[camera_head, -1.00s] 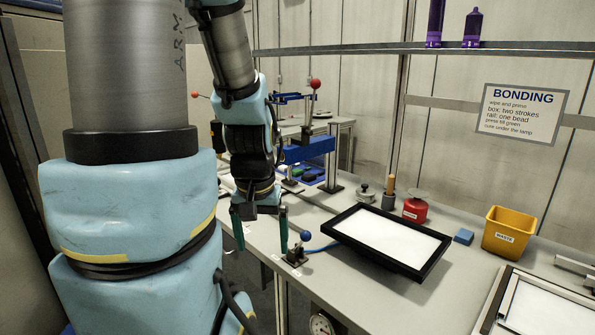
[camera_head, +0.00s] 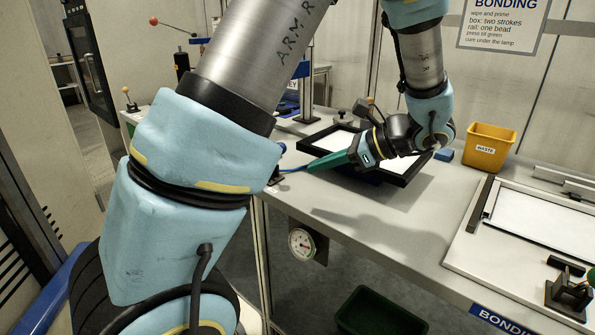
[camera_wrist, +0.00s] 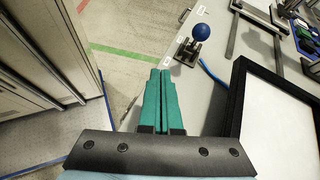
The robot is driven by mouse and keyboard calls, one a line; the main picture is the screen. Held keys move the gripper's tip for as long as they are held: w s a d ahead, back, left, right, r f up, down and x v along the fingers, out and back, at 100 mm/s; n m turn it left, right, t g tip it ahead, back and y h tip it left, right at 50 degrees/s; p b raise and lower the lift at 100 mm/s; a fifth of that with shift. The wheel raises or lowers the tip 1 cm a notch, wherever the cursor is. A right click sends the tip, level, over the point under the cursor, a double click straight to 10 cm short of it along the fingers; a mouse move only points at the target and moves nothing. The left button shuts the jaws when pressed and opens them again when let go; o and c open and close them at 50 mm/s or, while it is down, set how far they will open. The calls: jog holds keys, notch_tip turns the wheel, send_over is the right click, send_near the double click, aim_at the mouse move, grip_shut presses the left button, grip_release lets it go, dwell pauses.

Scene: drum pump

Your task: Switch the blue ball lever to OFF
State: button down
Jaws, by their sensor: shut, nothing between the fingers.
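The blue ball lever (camera_wrist: 201,32) stands on a small dark base at the table edge, ahead and to the right of my fingertips in the wrist view. Its ball (camera_head: 281,147) also shows in the head view, partly beside my arm. Small white labels lie by the lever; their words are too small to read. My gripper (camera_head: 309,168) is tilted nearly flat, with its green fingers pointing left toward the lever. In the wrist view my gripper (camera_wrist: 160,72) is shut and empty, apart from the lever.
A black-framed white panel (camera_wrist: 275,125) lies right of the fingers, with a blue hose beside it. A yellow waste bin (camera_head: 488,146) stands farther right. A round gauge (camera_head: 302,242) hangs under the table's front edge. Open floor lies left of the lever.

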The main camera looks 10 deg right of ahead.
jog(key=d+m+t+b, duration=0.1)
jog(key=d+m+t, duration=0.1)
jog(key=d, duration=0.4)
jog(key=shift+d+r+m+t, duration=0.15)
jog(key=shift+m+t, duration=0.25)
jog(key=shift+t, duration=0.4)
jog(key=shift+y, duration=0.3)
jog(key=p+x, duration=0.1)
jog(key=x, duration=0.8)
jog(key=shift+w+a, duration=0.1)
jog(key=shift+a, duration=0.15)
jog(key=w+a+p, duration=0.1)
jog(key=w+a+r, duration=0.1)
jog(key=shift+a+p, duration=0.25)
jog(key=shift+p, duration=0.1)
jog(key=shift+w+a+r, duration=0.1)
jog(key=shift+w+a, duration=0.15)
jog(key=shift+a, duration=0.1)
jog(key=shift+r, duration=0.15)
